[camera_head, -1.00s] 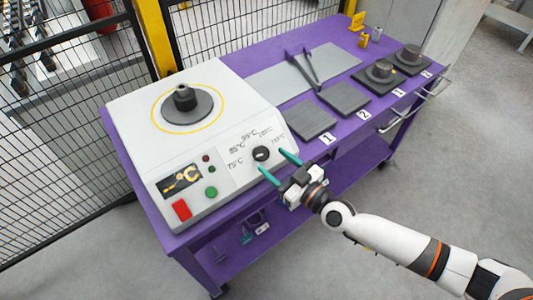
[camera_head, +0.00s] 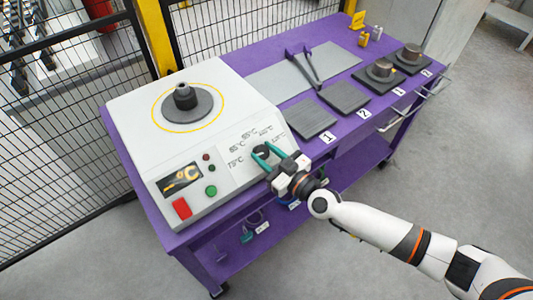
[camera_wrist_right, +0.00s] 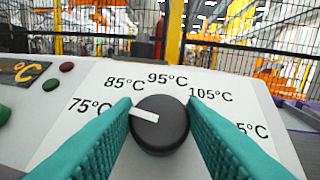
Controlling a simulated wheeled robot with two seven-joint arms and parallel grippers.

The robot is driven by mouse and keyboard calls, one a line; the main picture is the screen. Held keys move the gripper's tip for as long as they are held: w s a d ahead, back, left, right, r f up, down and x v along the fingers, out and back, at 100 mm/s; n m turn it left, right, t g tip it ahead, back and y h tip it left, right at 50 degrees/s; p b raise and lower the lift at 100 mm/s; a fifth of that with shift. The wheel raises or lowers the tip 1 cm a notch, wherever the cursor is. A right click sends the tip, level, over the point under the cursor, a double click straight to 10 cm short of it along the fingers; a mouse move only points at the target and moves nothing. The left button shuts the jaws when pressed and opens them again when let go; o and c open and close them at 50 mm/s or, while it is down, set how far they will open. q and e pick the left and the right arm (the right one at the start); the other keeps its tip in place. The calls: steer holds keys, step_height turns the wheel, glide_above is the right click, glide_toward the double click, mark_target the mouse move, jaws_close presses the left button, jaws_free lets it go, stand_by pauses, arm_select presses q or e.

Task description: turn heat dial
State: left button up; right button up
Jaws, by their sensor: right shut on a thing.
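The black heat dial (camera_head: 262,151) sits on the sloped front panel of the white heater (camera_head: 225,91). In the right wrist view the dial (camera_wrist_right: 160,125) has a white pointer line aimed left and slightly up, between the 75°C and 85°C labels and closer to 75°C. My right gripper (camera_head: 267,153) is at the panel, its teal fingers shut on the dial from both sides. The fingers (camera_wrist_right: 160,128) partly cover the rightmost label in the wrist view. My left gripper is not in view.
The panel also bears a display (camera_head: 181,180), a red switch (camera_head: 182,208) and a green button (camera_head: 211,191). A black part stands on the heater's round plate (camera_head: 200,112). Numbered dark pads (camera_head: 311,118) lie right on the purple table (camera_head: 285,92). A black mesh fence stands behind.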

steer(key=shift+r+m+p, duration=0.1)
steer(key=shift+m+p, duration=0.2)
steer(key=shift+p, duration=0.2)
steer(key=m+t+h+p, duration=0.1)
steer(key=m+p, duration=0.1)
steer(key=m+t+h+p, duration=0.1)
steer(key=m+h+p, duration=0.1)
steer(key=p, duration=0.1)
steer(key=m+t+h+p, duration=0.1)
steer(key=m+h+p, duration=0.1)
steer(key=p, duration=0.1)
steer(key=shift+s+a+r+m, duration=0.1)
steer(key=shift+s+a+m, duration=0.1)
steer(key=shift+a+m, duration=0.1)
steer(key=shift+f+m+t+h+p, duration=0.2)
steer(key=shift+m+t+h+p, duration=0.1)
steer(key=shift+m+h+p, duration=1.35)
steer(key=shift+m, duration=0.35)
steer(key=o, duration=1)
steer(key=b+v, duration=0.1)
steer(key=v, duration=1.1)
